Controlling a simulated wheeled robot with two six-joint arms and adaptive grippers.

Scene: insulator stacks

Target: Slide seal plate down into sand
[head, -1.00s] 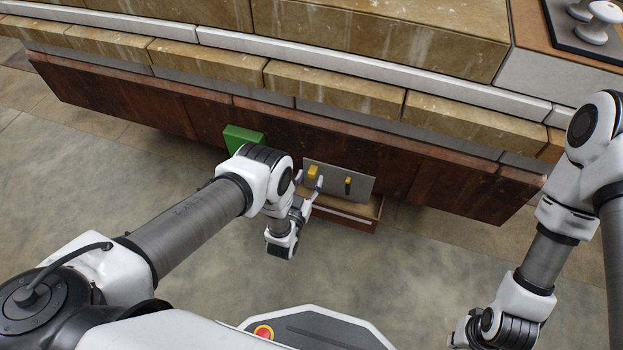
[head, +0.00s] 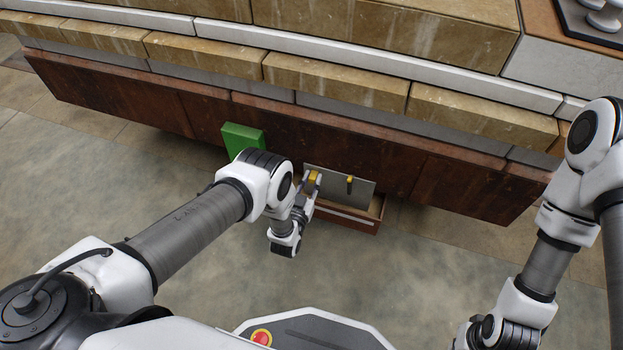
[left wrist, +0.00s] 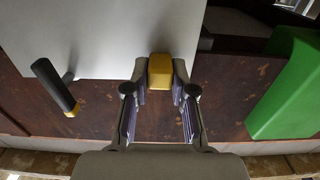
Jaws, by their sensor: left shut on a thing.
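The seal plate is a thin light grey sheet (head: 333,183) standing upright in front of the dark red-brown wall. It has a yellow grip on its left and a dark bar handle with a yellow end on its right. In the left wrist view the plate (left wrist: 110,35) fills the upper left. My left gripper (head: 312,182) is shut on the yellow grip, with one finger on each side of it (left wrist: 160,72). The plate's lower edge is at a low brown open box (head: 340,218); sand inside it is hard to make out. My right gripper is out of view.
A green block (head: 243,139) is on the wall just left of the plate; it also shows in the left wrist view (left wrist: 290,85). Tan stone ledges (head: 335,85) run above the wall. The floor (head: 420,260) between my arms is clear.

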